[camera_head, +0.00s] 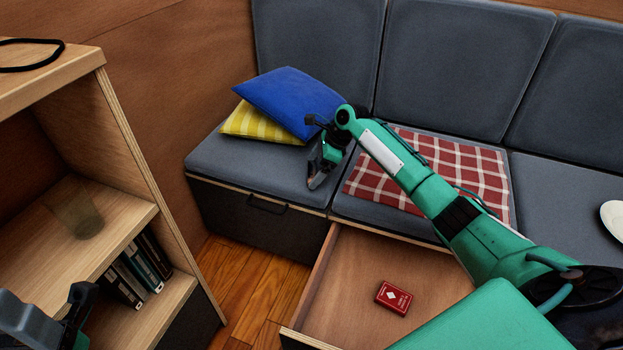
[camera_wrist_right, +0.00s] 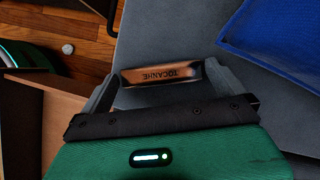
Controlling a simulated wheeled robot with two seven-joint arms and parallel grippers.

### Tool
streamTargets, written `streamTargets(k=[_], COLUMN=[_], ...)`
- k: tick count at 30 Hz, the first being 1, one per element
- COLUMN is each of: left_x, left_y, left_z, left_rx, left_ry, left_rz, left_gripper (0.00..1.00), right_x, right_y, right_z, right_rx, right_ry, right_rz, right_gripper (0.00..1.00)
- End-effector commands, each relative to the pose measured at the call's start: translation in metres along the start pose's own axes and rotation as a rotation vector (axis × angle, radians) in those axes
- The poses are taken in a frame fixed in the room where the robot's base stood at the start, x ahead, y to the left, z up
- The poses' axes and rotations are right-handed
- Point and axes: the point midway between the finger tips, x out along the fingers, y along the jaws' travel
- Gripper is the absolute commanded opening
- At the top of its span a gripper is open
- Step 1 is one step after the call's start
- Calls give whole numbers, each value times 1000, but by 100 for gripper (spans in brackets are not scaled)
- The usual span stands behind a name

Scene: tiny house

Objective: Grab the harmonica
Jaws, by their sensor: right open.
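The harmonica (camera_wrist_right: 160,74) is a copper-brown bar with dark lettering, on the grey seat cushion in the right wrist view. My right gripper (camera_wrist_right: 161,80) is open, with one grey finger near each end of the harmonica. I cannot tell whether the fingers touch it. In the head view my right gripper (camera_head: 319,172) points down at the left seat cushion, left of the checked cloth; there the harmonica is largely hidden by the gripper. Part of my left gripper (camera_head: 45,322) shows at the lower left edge; its fingertips cannot be made out.
A blue pillow (camera_head: 292,103) and a yellow striped pillow (camera_head: 258,124) lie behind the right gripper. A red checked cloth (camera_head: 470,170) lies to its right. Below, an open drawer (camera_head: 345,270) holds a red card box (camera_head: 393,298). A wooden shelf (camera_head: 130,215) stands at the left.

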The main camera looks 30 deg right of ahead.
Motion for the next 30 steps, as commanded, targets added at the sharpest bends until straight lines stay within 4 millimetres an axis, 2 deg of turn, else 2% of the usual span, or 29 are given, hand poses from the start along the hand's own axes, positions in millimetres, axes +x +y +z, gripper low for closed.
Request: streamTargets(k=[9,14,23,30], left_x=[1,1,1,8], left_y=[0,0,0,0], left_z=[-1,-1,0,0], left_rx=[0,0,1,0], left_ry=[6,6,5,1], left_rz=[1,1,1,-2], left_gripper=[86,86,86,86], right_x=[4,4,3,-10], right_y=[-1,0,0,-1], right_z=[1,1,1,10], right_rx=[0,0,0,-1], right_ry=[0,0,-1,-2], right_rz=[-2,-2,-2,-3], right_gripper=[100,70,70,70])
